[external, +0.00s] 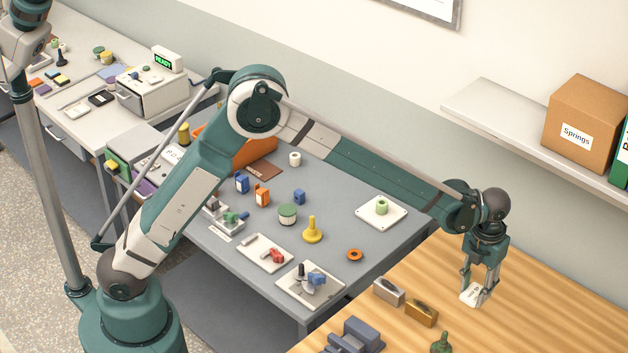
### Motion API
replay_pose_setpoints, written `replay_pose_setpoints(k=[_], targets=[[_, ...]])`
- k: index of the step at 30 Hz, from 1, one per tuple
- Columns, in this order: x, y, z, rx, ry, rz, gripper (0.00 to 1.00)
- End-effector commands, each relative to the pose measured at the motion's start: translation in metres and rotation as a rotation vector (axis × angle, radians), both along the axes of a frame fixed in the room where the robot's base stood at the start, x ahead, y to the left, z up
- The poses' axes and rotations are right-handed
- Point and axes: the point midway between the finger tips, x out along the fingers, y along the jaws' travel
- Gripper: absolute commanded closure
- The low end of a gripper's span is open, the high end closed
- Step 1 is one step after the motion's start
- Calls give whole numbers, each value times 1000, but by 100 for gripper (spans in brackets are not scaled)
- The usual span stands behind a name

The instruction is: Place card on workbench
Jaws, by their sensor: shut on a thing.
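A small white card (471,295) with dark marks is between the fingers of my gripper (477,296). My gripper points down and is shut on the card, low over the wooden workbench (535,300) at the right. I cannot tell whether the card touches the wood or is held just above it. Part of the card is hidden behind a finger.
Left of my gripper on the wood stand a grey block (388,290), a brown block (421,312), a green knobbed piece (442,342) and a blue-grey fixture (352,337). The wood to the right is clear. The grey table (335,200) holds several small parts. A shelf (500,110) overhangs behind.

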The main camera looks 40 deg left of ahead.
Motion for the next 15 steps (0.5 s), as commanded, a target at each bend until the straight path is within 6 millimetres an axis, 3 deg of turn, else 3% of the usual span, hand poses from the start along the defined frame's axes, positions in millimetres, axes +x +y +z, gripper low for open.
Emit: replay_pose_setpoints(k=[7, 15], targets=[[0, 0, -11, 0, 0, 0, 77], [0, 0, -47, 0, 0, 0, 77]])
